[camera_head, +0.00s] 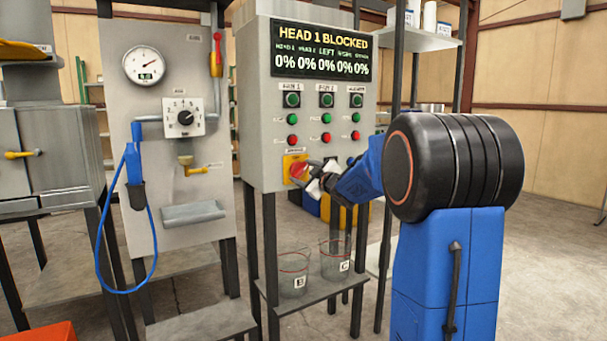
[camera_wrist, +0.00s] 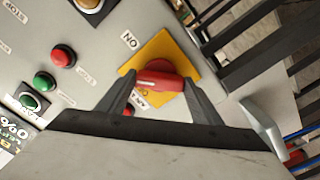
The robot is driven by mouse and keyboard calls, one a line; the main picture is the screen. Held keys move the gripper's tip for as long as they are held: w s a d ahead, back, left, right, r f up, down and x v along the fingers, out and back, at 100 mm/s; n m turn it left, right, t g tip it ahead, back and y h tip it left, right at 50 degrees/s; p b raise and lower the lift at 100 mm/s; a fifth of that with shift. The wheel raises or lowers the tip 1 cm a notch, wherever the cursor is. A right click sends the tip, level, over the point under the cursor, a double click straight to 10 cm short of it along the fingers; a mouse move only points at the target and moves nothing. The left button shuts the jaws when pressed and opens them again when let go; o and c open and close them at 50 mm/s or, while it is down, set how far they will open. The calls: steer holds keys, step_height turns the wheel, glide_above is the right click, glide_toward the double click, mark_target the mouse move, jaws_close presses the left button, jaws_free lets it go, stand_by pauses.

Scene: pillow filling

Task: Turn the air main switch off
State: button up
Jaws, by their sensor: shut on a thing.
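The air main switch is a red rotary knob (camera_wrist: 158,76) on a yellow plate (camera_wrist: 187,57) with an "ON" label beside it. In the head view the red knob (camera_head: 297,169) sits low on the front of the grey control panel (camera_head: 256,130), partly hidden by my gripper (camera_head: 311,176). In the wrist view the two fingers of my gripper (camera_wrist: 159,88) stand on either side of the knob and are shut on it. The knob's handle lies roughly across the wrist picture, between the fingertips. A second label below it is partly covered.
Red and green buttons, among them a red one (camera_wrist: 63,55) and a green one (camera_wrist: 44,82), lie near the switch. The panel's screen (camera_head: 320,50) reads "HEAD 1 BLOCKED". Two clear containers (camera_head: 293,275) stand on the shelf below. A gauge panel (camera_head: 160,100) stands to the left.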

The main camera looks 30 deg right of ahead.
steer(key=n, duration=0.4)
steer(key=shift+n, duration=0.3)
steer(key=shift+f+n, duration=0.1)
steer(key=shift+n, duration=2.4)
steer(key=o, duration=1.1)
steer(key=shift+c, duration=0.2)
steer(key=s, duration=1.7)
steer(key=shift+s+d, duration=0.2)
steer(key=shift+d, duration=0.1)
